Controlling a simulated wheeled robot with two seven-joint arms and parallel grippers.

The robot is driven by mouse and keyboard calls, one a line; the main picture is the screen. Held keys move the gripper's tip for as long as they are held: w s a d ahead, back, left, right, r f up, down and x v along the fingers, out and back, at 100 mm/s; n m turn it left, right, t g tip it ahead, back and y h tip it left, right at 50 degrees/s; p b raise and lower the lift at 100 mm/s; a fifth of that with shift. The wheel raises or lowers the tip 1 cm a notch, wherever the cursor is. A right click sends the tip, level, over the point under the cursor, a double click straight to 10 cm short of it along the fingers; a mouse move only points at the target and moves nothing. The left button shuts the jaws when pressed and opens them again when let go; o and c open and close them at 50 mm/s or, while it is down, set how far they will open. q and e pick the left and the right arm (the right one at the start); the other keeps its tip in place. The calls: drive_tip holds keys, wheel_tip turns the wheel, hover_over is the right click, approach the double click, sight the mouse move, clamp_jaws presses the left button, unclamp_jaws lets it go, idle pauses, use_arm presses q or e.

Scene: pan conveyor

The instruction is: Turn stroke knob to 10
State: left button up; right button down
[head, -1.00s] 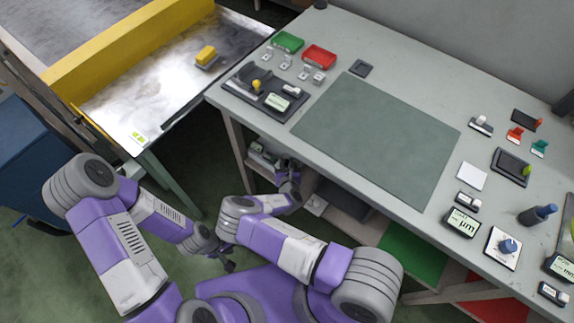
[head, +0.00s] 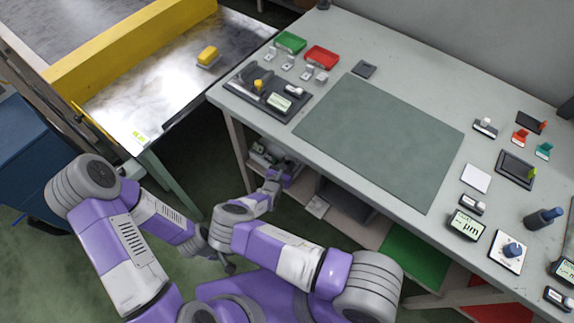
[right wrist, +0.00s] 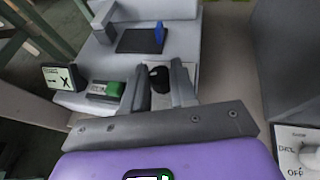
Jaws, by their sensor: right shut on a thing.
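My right gripper (head: 284,165) reaches in under the front edge of the bench, by the lower shelf. In the right wrist view its two grey fingers (right wrist: 159,88) stand on either side of a small black knob (right wrist: 158,76) and are shut on it. The knob sits on a light grey unit (right wrist: 212,50). Its pointer and scale cannot be read, so its setting is unclear. My left gripper (head: 228,264) hangs low near my body, away from the bench; its jaws are too small to judge.
Beside the knob are a display with an X (right wrist: 58,77), a green-topped block (right wrist: 106,89) and a blue lever on a dark plate (right wrist: 159,35). A white dial marked OFF (right wrist: 311,157) is at lower right. The bench top (head: 400,95) overhangs the shelf.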

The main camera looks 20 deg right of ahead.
drive_tip(key=shift+a, duration=0.1)
idle(0.3)
drive_tip(key=c, duration=0.9)
unclamp_jaws()
drive_tip(key=p+v, duration=0.2)
drive_tip(key=v, duration=0.5)
drive_tip(key=shift+s, duration=0.2)
drive_tip(key=shift+a+r, duration=0.1)
drive_tip(key=shift+r, duration=0.05)
